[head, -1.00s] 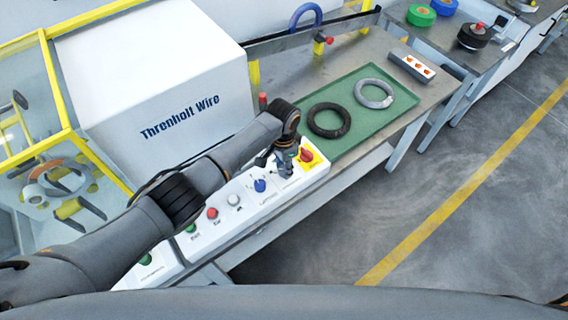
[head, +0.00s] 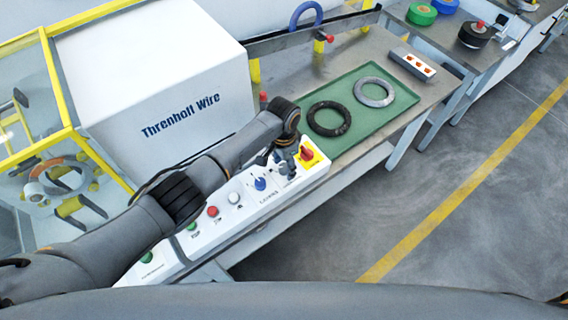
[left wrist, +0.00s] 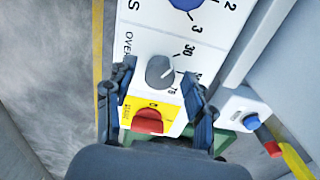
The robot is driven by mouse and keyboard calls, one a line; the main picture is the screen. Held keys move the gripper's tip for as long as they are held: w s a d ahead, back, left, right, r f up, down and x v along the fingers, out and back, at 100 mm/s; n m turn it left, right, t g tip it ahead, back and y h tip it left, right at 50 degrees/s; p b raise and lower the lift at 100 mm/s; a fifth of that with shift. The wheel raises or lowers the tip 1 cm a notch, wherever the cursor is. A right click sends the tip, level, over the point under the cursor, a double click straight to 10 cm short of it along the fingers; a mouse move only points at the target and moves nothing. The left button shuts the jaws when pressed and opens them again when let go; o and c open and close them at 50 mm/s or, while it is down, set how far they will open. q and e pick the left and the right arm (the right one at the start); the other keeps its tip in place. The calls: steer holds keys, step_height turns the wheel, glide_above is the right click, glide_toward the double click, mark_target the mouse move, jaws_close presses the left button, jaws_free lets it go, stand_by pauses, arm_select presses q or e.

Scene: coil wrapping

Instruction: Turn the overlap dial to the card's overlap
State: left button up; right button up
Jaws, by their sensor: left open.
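The overlap dial (left wrist: 160,72) is a grey round knob on the white control panel, with marks such as 30 beside it. In the left wrist view it sits between the two fingers of my left gripper (left wrist: 159,76). The fingers are spread, with a gap on each side of the knob. In the head view my left gripper (head: 286,164) is over the right end of the panel (head: 218,228) and largely hides the dial. I cannot make out a card with an overlap value. My right gripper is not in view.
A red switch on a yellow plate (left wrist: 148,120) is close beside the dial, near the fingers. A blue knob (left wrist: 185,3) is on the other side. A green mat (head: 352,137) with a black coil (head: 329,119) and a grey coil (head: 374,92) lies beyond the panel.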

mark_target(283, 166)
arm_select(q)
step_height(283, 166, up, 12)
stand_by(0.5)
steer(key=shift+w+a, duration=0.1)
